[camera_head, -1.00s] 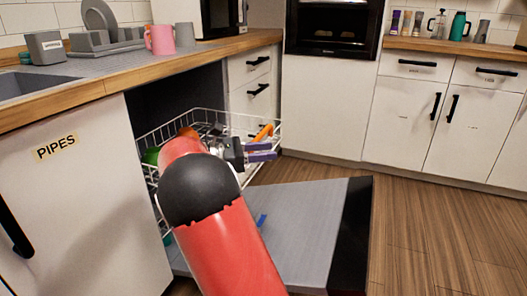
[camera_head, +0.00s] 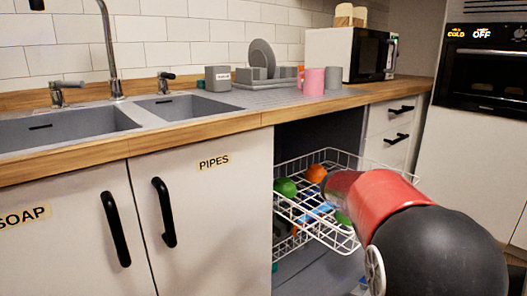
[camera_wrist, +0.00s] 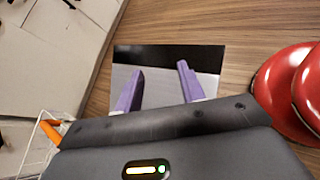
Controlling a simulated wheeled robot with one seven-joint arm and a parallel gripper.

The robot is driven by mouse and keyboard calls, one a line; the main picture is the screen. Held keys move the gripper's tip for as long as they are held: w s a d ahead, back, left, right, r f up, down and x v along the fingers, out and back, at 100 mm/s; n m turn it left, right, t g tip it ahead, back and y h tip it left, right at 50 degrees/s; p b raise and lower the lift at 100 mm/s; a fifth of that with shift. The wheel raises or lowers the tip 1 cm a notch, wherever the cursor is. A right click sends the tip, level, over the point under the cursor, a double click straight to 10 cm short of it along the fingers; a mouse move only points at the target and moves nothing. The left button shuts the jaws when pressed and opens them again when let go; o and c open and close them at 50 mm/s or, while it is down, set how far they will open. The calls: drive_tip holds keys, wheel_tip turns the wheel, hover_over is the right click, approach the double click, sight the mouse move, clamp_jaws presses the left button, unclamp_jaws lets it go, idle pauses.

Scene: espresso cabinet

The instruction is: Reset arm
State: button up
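My gripper (camera_wrist: 158,85) shows in the wrist view with its two purple fingers spread apart and nothing between them. It is over the grey open dishwasher door (camera_wrist: 150,58) with its dark edge, and the wooden floor lies beyond. In the head view my red and black arm reaches across the right side, in front of the dishwasher rack, and the gripper itself is hidden or out of frame there.
The white wire rack (camera_head: 330,236) is pulled out and holds a green item (camera_head: 285,187) and an orange item (camera_head: 316,173). Its corner with an orange item (camera_wrist: 50,133) is near the gripper's left in the wrist view. The counter (camera_head: 190,133) and sinks are on the left.

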drive_tip(key=s+a+f+m+t+y+p, duration=0.1)
drive_tip(key=s+a+m+t+y+p, duration=0.2)
drive_tip(key=s+a+m+t+y, duration=0.6)
drive_tip(key=s+a+m+y, duration=0.2)
drive_tip(key=s+a, duration=0.6)
drive_tip(key=a, duration=0.1)
drive_tip(key=shift+s+a+f, duration=0.25)
drive_tip(key=shift+s+a, duration=0.05)
drive_tip(key=shift+a, duration=0.05)
